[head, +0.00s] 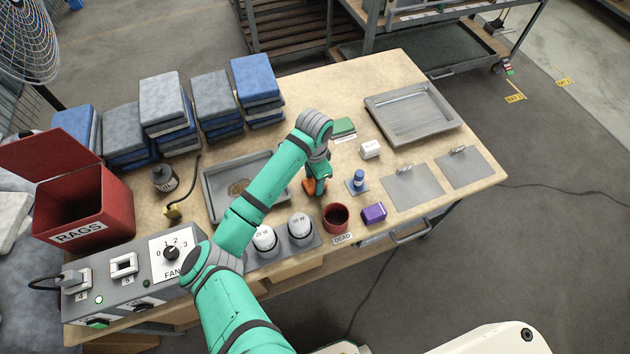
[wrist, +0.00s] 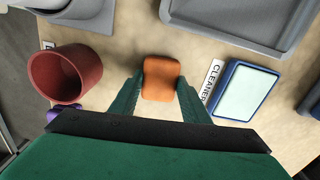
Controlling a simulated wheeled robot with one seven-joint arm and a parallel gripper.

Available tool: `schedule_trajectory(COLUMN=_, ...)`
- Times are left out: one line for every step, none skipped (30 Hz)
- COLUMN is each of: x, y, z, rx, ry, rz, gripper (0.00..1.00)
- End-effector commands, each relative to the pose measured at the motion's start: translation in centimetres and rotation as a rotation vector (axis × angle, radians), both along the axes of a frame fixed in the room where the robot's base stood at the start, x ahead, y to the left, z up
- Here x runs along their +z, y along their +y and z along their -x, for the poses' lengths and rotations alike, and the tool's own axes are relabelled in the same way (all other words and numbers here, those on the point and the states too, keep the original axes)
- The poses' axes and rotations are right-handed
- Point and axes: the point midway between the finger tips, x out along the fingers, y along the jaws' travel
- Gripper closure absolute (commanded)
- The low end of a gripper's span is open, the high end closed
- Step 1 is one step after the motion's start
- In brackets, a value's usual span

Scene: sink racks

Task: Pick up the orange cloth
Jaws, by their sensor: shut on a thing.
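The orange cloth (wrist: 160,78) is a small, folded-looking pad between the two green fingers of my gripper (wrist: 159,92) in the wrist view. The fingers are shut on its sides. In the head view only part of the orange cloth (head: 309,186) shows, beside my gripper (head: 319,187), which points down at the table. The cloth is low, at or close to the table top; I cannot tell whether it touches.
A grey tray (head: 212,205) lies left, behind my arm. A CLEANER label (wrist: 211,80) is beside my gripper. Metal plates (head: 412,187) lie right.

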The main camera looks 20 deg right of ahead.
Motion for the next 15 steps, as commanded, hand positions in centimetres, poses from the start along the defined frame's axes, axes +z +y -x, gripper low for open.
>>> schedule_trajectory(x=0.2, y=0.0, z=0.0, rx=0.000, ry=-0.001, rz=0.000, gripper=0.79)
schedule_trajectory(x=0.4, y=0.0, z=0.0, rx=0.000, ry=-0.001, rz=0.000, gripper=0.79)
schedule_trajectory(x=0.6, y=0.0, z=-0.1, rx=0.000, ry=-0.001, rz=0.000, gripper=0.79)
schedule_trajectory(x=0.9, y=0.0, z=-0.1, rx=0.000, ry=-0.002, rz=0.001, gripper=0.79)
schedule_trajectory(x=1.2, y=0.0, z=-0.1, rx=0.000, ry=-0.002, rz=0.002, gripper=0.79)
schedule_trajectory(x=1.6, y=-0.1, z=-0.1, rx=0.000, ry=-0.002, rz=0.002, gripper=0.79)
schedule_trajectory(x=2.1, y=-0.1, z=0.0, rx=-0.001, ry=-0.002, rz=0.002, gripper=0.79)
schedule_trajectory(x=2.5, y=-0.1, z=0.0, rx=-0.001, ry=-0.002, rz=0.002, gripper=0.79)
schedule_trajectory(x=3.2, y=-0.1, z=-0.1, rx=-0.001, ry=-0.002, rz=0.003, gripper=0.79)
schedule_trajectory(x=3.8, y=-0.1, z=-0.1, rx=-0.001, ry=-0.002, rz=0.002, gripper=0.79)
schedule_trajectory(x=4.5, y=-0.1, z=0.0, rx=-0.002, ry=-0.003, rz=0.002, gripper=0.79)
schedule_trajectory(x=5.5, y=-0.1, z=-0.1, rx=-0.002, ry=-0.004, rz=0.001, gripper=0.79)
schedule_trajectory(x=6.3, y=-0.1, z=-0.1, rx=-0.003, ry=-0.004, rz=0.001, gripper=0.79)
schedule_trajectory(x=7.2, y=-0.1, z=-0.1, rx=-0.002, ry=-0.004, rz=0.002, gripper=0.79)
schedule_trajectory(x=8.3, y=-0.1, z=-0.1, rx=-0.003, ry=-0.005, rz=0.002, gripper=0.79)
